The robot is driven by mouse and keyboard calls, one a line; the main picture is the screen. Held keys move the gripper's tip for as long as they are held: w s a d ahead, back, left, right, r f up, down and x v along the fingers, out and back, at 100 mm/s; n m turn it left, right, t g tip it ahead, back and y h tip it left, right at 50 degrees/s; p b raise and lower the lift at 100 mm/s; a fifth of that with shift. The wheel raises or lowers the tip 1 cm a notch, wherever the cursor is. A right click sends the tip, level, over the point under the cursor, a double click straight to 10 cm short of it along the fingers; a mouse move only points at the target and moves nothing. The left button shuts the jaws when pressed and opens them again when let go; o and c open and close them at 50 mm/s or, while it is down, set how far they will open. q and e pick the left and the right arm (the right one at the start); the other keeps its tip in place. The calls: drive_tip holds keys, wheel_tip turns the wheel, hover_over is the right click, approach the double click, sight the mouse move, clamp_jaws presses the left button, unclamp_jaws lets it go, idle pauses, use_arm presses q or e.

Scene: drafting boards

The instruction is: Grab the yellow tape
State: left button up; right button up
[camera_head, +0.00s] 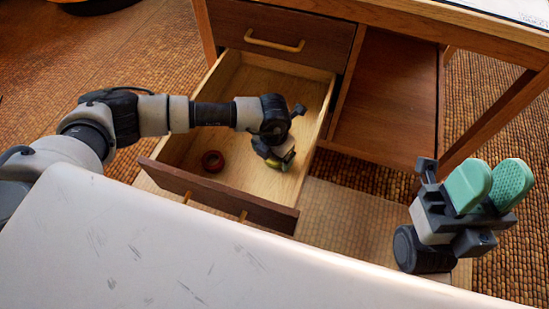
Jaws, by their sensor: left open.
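The yellow tape (277,165) lies in the open drawer, right of its middle, and only a yellow sliver of it shows. My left gripper (277,150) reaches down into the drawer directly over the tape and hides most of it. The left gripper is open; whether its fingers touch the tape or lie around it cannot be told. My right gripper (490,187), with teal finger pads pointing up, is raised at the right, away from the drawer. Its pads stand apart with nothing visible between them.
The drawer's front panel (190,193) and side walls bound the space. A closed drawer (300,30) is above, with an open compartment (385,100) to the right. My white base fills the front.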

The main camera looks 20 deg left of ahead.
use_arm(q)
drive_tip(key=shift+f, duration=0.2)
drive_tip(key=c, duration=1)
